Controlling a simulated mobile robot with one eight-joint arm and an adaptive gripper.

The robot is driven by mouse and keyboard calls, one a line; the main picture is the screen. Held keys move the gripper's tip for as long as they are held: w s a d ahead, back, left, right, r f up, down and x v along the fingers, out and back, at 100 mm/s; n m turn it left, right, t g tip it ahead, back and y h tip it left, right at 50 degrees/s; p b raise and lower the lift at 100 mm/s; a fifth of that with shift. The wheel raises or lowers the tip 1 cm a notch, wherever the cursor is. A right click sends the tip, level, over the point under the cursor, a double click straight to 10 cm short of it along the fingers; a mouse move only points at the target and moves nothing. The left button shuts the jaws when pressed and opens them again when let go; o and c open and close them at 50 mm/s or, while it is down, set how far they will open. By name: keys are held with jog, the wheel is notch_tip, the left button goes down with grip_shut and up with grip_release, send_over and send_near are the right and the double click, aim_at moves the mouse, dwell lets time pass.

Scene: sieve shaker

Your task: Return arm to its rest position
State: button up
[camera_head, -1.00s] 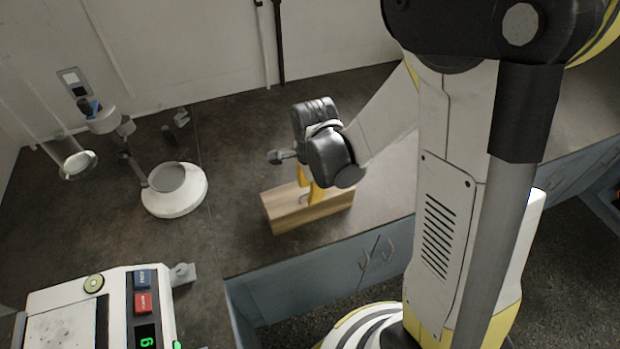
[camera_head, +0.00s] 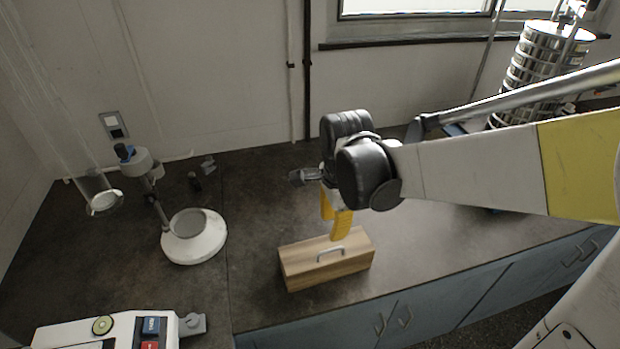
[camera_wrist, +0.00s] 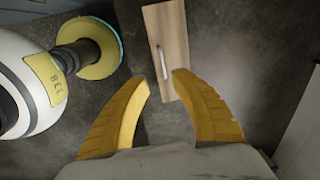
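My gripper (camera_head: 336,222) hangs from the black wrist of my arm, above the bench and just over the back of a wooden box. In the wrist view my gripper's two yellow fingers (camera_wrist: 160,84) are spread apart with nothing between them. The wooden box (camera_head: 327,270) with a small metal handle lies on the bench near its front edge. In the wrist view the box (camera_wrist: 166,30) shows beyond the fingertips, apart from them.
A white round stand (camera_head: 194,249) with a ring and a clear tube (camera_head: 98,192) stand at left. A white device with buttons (camera_head: 130,325) is at lower left. A sieve stack (camera_head: 530,75) stands at back right. Bench space (camera_head: 450,240) right of the box is clear.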

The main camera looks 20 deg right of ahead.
jog(key=s+r+n+t+b, duration=0.1)
jog(key=s+r+n+t, duration=0.1)
jog(key=n, duration=0.6)
jog(key=s+d+r+n+t+b, duration=0.1)
jog(key=s+r+n+t+b, duration=0.1)
jog(key=s+n, duration=0.5)
jog(key=shift+d+r+n+t, duration=0.15)
jog(key=shift+r+n+t, duration=0.15)
jog(key=shift+n+t, duration=0.7)
